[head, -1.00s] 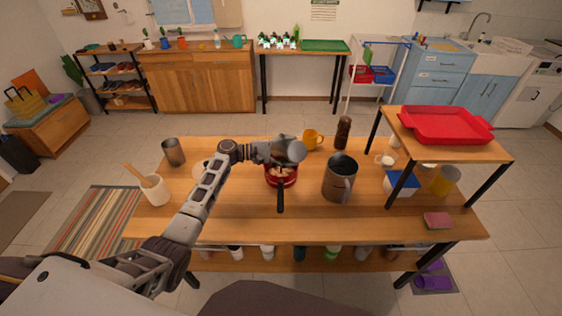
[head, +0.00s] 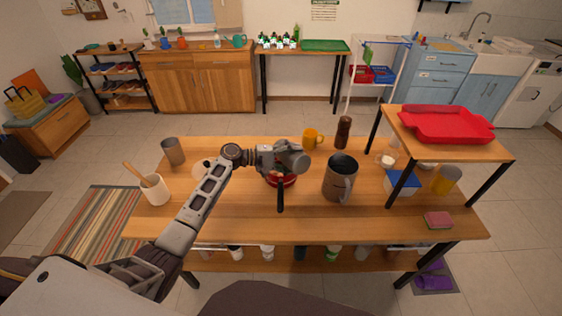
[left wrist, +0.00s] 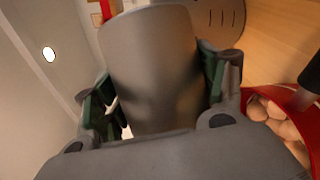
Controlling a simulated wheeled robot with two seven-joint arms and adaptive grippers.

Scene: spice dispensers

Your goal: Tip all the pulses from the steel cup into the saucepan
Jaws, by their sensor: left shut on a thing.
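My left gripper (head: 282,160) is shut on the grey steel cup (head: 301,162), which lies tipped on its side just above the red saucepan (head: 281,183). In the left wrist view the cup (left wrist: 155,65) sits between the two fingers. The cup's inside is hidden, so I cannot tell whether any pulses are in it. The saucepan's black handle (head: 280,200) points towards me. The wrist view shows part of its red rim (left wrist: 259,95) and tan pieces (left wrist: 275,122) inside. My right gripper is out of view.
Another grey cup (head: 173,151) and a utensil pot (head: 154,189) stand left. The table front (head: 350,222) is clear.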

